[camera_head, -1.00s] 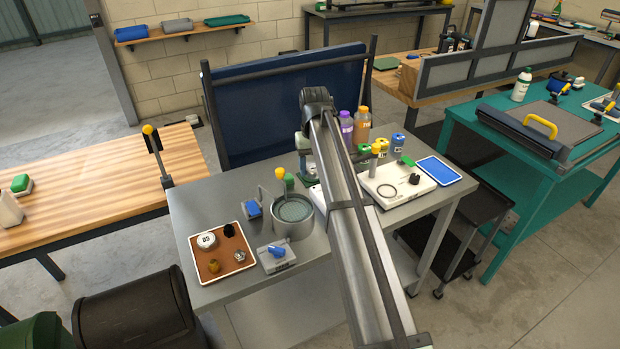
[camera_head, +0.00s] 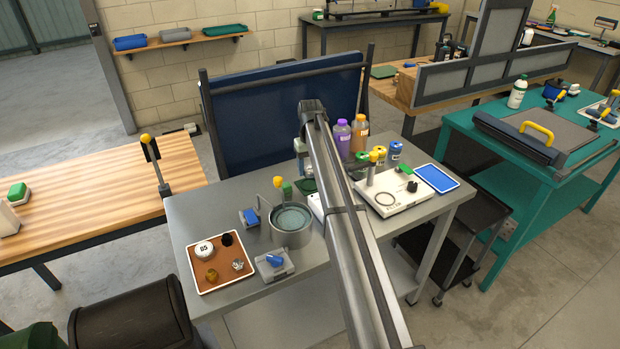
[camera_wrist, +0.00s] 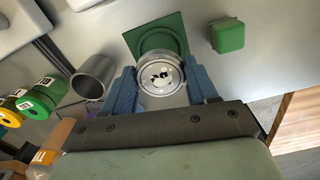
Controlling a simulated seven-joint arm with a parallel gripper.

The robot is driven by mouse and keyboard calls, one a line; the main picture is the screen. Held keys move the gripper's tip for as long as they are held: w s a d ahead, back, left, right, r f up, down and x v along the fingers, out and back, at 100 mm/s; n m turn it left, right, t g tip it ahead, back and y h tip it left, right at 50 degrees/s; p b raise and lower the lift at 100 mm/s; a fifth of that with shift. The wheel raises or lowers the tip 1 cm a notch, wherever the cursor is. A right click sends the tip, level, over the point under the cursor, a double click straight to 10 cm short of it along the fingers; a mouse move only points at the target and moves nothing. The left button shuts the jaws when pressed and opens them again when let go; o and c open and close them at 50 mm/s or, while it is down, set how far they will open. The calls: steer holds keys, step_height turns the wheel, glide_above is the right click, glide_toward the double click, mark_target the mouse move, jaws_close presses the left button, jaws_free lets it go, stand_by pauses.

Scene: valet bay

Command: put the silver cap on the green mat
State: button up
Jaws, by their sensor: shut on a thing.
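My gripper (camera_wrist: 161,84) is shut on the silver cap (camera_wrist: 157,76), a round disc with a ringed rim and dark marks on its face. The cap sits between the two blue fingers in the wrist view. The green mat (camera_wrist: 176,22) is a square with a ring mark on it. It lies just beyond the cap in that view, and the cap covers its near part. I cannot tell how far the cap is above the mat. In the head view a little of the green mat (camera_head: 306,186) shows beside my arm, which hides the gripper and cap.
A green block (camera_wrist: 228,35) is right of the mat, and a grey metal cylinder (camera_wrist: 93,77) is left of it. Orange and purple bottles (camera_head: 342,135) stand behind. A metal pot (camera_head: 291,236) and a brown tray (camera_head: 191,262) with small parts are on the bench's left.

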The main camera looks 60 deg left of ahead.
mark_target(310, 186)
steer(key=shift+f, duration=2.25)
steer(key=shift+f, duration=0.1)
steer(key=shift+d+f, duration=0.1)
steer(key=shift+f, duration=0.5)
steer(key=o, duration=1)
steer(key=shift+s, duration=0.1)
steer(key=shift+o, duration=0.2)
step_height(310, 186, up, 14)
steer(key=shift+f, duration=0.25)
